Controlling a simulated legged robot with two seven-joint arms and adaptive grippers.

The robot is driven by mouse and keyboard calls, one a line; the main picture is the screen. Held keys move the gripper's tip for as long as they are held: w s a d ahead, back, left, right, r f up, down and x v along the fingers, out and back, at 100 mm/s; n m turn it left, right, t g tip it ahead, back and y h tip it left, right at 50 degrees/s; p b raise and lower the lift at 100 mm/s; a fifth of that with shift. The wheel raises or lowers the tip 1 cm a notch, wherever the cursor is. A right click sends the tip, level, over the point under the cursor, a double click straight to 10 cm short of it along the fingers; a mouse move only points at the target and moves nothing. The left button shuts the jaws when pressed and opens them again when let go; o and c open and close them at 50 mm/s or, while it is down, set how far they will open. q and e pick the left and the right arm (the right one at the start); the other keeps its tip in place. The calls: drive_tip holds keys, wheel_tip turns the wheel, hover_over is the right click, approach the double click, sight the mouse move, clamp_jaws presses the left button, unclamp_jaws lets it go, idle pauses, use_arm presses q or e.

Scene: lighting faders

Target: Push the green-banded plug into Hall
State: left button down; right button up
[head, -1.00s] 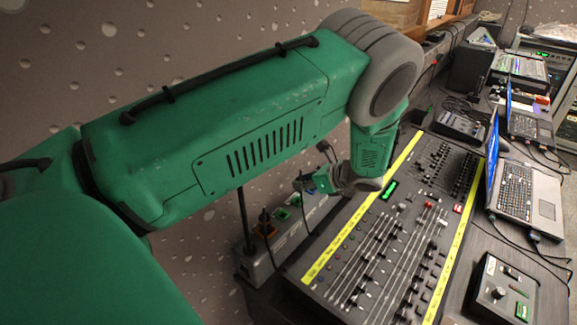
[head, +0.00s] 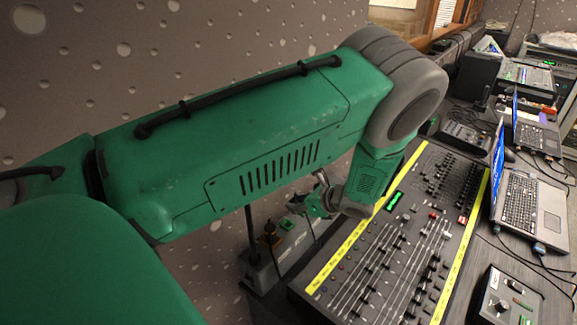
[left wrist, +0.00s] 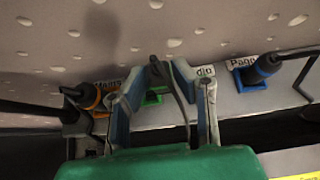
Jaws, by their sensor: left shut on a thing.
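My left gripper (head: 318,203) is over the socket strip beside the mixing desk. In the left wrist view its fingers (left wrist: 163,95) are closed in around a dark plug (left wrist: 160,72) with a cable hanging from it. No green band can be made out on this plug. A green-framed socket (left wrist: 152,98) lies behind the plug and fingers; it also shows in the head view (head: 287,224). The label beside it is partly hidden and ends in "dio". No label reading Hall can be seen. My right gripper is not in view.
The grey socket strip (head: 291,250) runs along the wall. An orange-collared plug (left wrist: 88,95) sits at left, and a blue-collared plug (left wrist: 260,70) at right near "Page". The mixing desk (head: 345,250) is close on the right, with laptops (head: 525,195) beyond.

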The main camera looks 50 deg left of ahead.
use_arm(q)
drive_tip(key=shift+s+f+p, duration=0.15)
drive_tip(key=shift+s+p, duration=0.05)
drive_tip(key=shift+s, duration=0.5)
drive_tip(key=shift+s+f+p, duration=0.15)
drive_tip(key=shift+s, duration=0.5)
drive_tip(key=shift+f+b, duration=1.25)
drive_tip(key=shift+f, duration=0.25)
idle(0.8)
idle(0.5)
drive_tip(key=c, duration=1.2)
unclamp_jaws()
drive_tip(key=shift+c, duration=1.4)
drive_tip(key=shift+d+r, duration=0.1)
drive_tip(key=p+v, duration=0.3)
drive_tip(key=v, duration=0.3)
drive_tip(key=shift+d+r, duration=0.3)
drive_tip(key=shift+d, duration=0.05)
drive_tip(key=shift+f, duration=0.1)
